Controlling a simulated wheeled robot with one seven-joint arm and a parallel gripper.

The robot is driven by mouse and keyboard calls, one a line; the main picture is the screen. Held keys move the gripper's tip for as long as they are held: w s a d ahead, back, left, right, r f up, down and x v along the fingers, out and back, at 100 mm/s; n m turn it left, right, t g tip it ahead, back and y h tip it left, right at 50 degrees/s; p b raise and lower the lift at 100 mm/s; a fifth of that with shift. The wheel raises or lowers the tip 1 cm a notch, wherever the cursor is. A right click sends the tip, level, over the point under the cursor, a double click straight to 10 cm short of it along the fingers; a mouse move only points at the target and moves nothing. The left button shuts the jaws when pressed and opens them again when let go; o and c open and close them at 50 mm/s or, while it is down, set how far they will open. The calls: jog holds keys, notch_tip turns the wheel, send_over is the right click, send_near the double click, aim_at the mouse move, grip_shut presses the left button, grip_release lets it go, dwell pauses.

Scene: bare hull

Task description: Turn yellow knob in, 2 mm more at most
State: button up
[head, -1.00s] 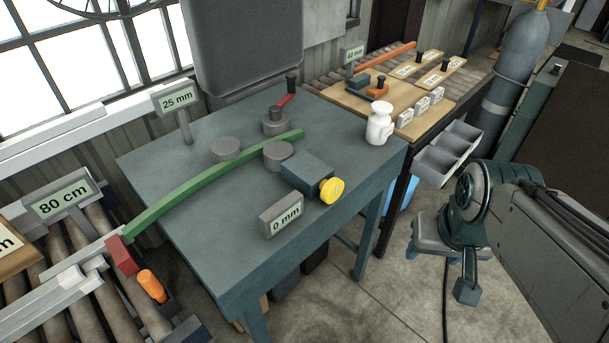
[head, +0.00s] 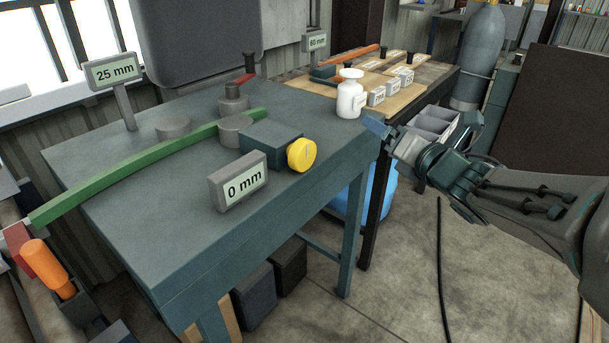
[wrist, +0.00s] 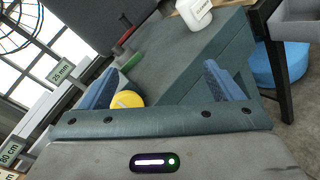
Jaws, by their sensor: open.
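The yellow knob (head: 301,154) is on the front end of a dark blue-grey block (head: 272,142) on the teal table. A display (head: 238,181) in front of it reads 0 mm. A green bar (head: 140,166) lies curved against the grey round posts (head: 236,130). My gripper (head: 378,130) is just right of the table's edge, apart from the knob. In the wrist view my gripper (wrist: 164,88) is open and empty. There the knob (wrist: 128,99) shows beside the left finger, which partly covers the area around it.
A second display (head: 114,71) reads 25 mm. A white bottle (head: 350,97) stands at the table's right corner. The tabletop left of the 0 mm display is clear.

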aim_at(307, 157)
jog(key=s+a+f+n+g+y+b, duration=0.5)
jog(key=f+n+y, duration=0.3)
jog(key=n, duration=0.7)
jog(key=x, duration=0.5)
jog(key=b+x, duration=0.1)
jog(key=x, duration=0.9)
jog(key=shift+w+d+r+b, duration=0.15)
jog(key=shift+r+b, duration=0.15)
jog(key=c, duration=1)
